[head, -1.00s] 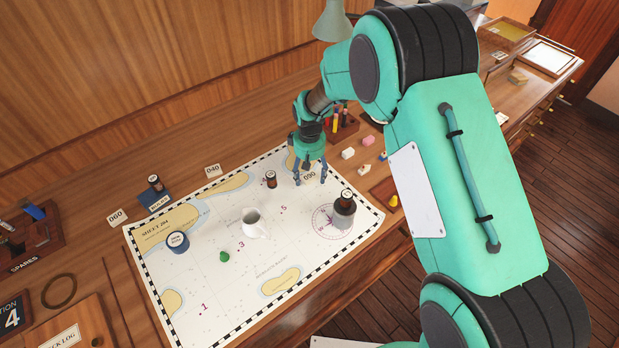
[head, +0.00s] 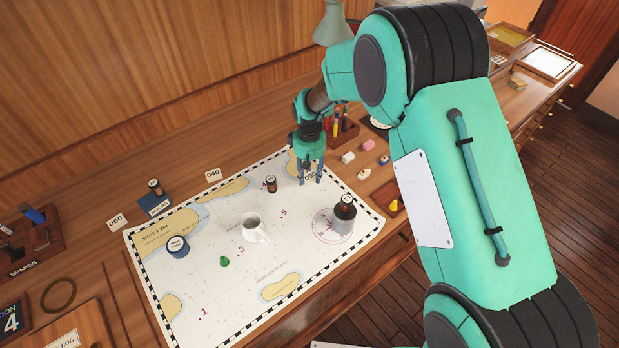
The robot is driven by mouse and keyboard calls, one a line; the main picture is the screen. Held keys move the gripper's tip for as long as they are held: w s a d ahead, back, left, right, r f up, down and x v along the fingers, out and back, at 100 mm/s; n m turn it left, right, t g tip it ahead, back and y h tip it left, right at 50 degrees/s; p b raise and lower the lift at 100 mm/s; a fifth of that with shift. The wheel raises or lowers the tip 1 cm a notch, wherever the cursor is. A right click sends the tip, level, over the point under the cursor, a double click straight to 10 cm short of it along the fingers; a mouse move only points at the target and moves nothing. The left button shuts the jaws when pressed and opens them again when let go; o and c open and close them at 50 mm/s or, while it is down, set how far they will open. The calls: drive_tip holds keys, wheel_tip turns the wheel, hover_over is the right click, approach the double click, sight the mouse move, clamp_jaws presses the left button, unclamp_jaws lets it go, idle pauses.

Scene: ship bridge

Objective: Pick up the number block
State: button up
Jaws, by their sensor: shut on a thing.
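The number block marked 090 (head: 310,177) is at the upper right part of the chart, between the fingers of my gripper (head: 310,181). My gripper points down and is shut on this block. The fingers cover its sides, and I cannot tell whether it touches the chart. A second number block marked 040 (head: 213,175) stands at the chart's back edge. A third marked 060 (head: 116,222) stands further left on the wooden desk.
A white mug (head: 254,228) and a green piece (head: 224,261) are on the chart (head: 215,300). Small erasers (head: 348,157) lie to the right.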

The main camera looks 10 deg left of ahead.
wheel_tip(320, 180, up, 8)
drive_tip(key=shift+f, duration=0.1)
idle(1.0)
drive_tip(key=shift+r, duration=0.4)
wheel_tip(320, 180, up, 4)
hover_over(310, 176)
drive_tip(key=s+a+p, duration=0.1)
drive_tip(key=s+a, duration=1.5)
drive_tip(key=s, duration=0.3)
drive_tip(key=s+a, duration=0.4)
drive_tip(key=s, duration=0.6)
drive_tip(key=s+a, duration=0.3)
drive_tip(key=s, duration=0.8)
drive_tip(key=f, duration=0.5)
drive_tip(key=shift+w+a+f+p, duration=0.1)
drive_tip(key=shift+w+f+p, duration=0.05)
drive_tip(key=shift+w+p, duration=0.2)
